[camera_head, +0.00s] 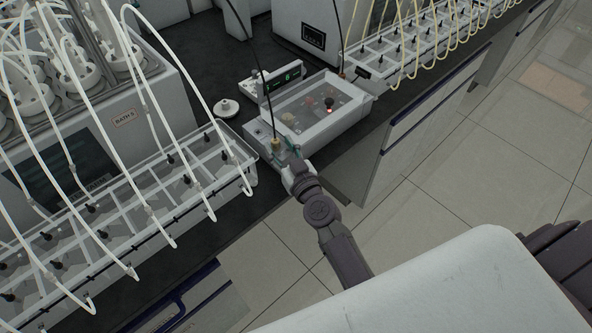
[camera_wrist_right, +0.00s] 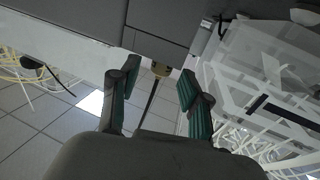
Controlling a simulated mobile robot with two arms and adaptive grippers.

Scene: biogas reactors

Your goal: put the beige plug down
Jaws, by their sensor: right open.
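The beige plug (camera_head: 276,143) is a small beige-yellow piece with a thin black cable running up from it. It is at the near left corner of the white clear-topped unit (camera_head: 352,112) on the bench. Whether the plug is seated in something cannot be told. My left gripper is not in view.
A clear tray with compartments and white tubes (camera_head: 245,184) stands close left of the right gripper. A white round lid (camera_head: 226,108) lies on the dark bench. A small display (camera_head: 284,78) stands behind the unit. Another rack with yellowish tubes (camera_head: 408,58) is at the right.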

